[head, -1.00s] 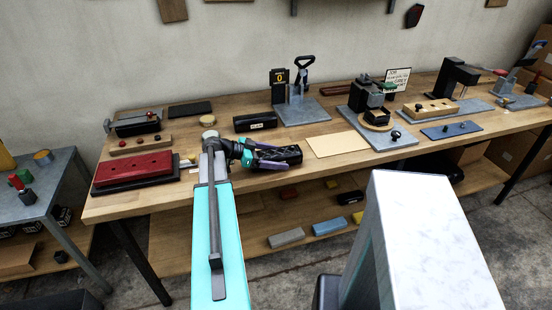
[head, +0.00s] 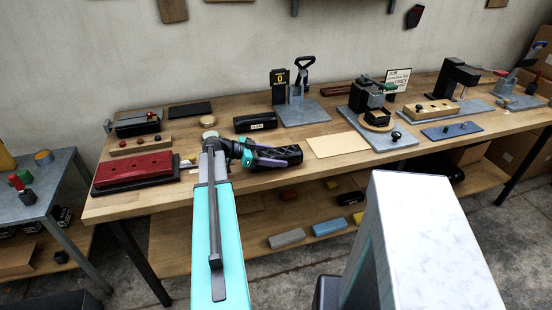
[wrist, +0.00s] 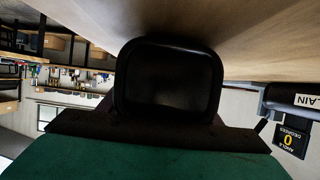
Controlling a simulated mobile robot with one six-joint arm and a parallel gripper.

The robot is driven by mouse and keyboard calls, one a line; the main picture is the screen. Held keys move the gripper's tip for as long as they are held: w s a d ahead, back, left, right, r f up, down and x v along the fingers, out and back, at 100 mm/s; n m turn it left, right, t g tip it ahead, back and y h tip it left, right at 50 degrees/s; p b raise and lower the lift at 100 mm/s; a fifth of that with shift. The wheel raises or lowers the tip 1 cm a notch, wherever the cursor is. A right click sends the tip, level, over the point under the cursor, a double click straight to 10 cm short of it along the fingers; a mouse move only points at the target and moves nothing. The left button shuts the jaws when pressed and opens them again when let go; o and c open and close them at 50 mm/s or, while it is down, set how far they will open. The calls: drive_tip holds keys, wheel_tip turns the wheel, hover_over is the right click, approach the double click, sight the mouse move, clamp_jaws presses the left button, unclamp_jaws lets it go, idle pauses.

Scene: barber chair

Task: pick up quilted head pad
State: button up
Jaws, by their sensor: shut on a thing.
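The quilted head pad (head: 284,155) is a black block at the front of the workbench, with a ridged, patterned surface. In the wrist view a black padded shape (wrist: 168,78) fills the middle, close to the camera. My gripper (head: 268,157) reaches in from the left and is shut on the pad's left part, hiding that end. The pad lies about level over the wooden top; I cannot tell whether it still touches it.
Behind stands a black block labelled PLAIN (head: 255,121), also at the right in the wrist view (wrist: 296,98). A pale sheet (head: 338,145) lies to the right. A red block (head: 133,167) sits on a dark base at the left. A grey plate with an upright fixture (head: 301,112) stands behind.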

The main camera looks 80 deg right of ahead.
sight(280, 151)
drive_tip(key=shift+r+b, duration=0.7)
drive_tip(key=shift+r, duration=0.85)
drive_tip(key=s+a+r+b, duration=0.1)
drive_tip(key=s+a+b, duration=0.8)
drive_tip(key=a, duration=0.3)
drive_tip(key=shift+s+r, duration=0.25)
drive_tip(key=shift+s, duration=0.5)
drive_tip(key=shift+r+b, duration=0.1)
drive_tip(key=shift+b, duration=0.2)
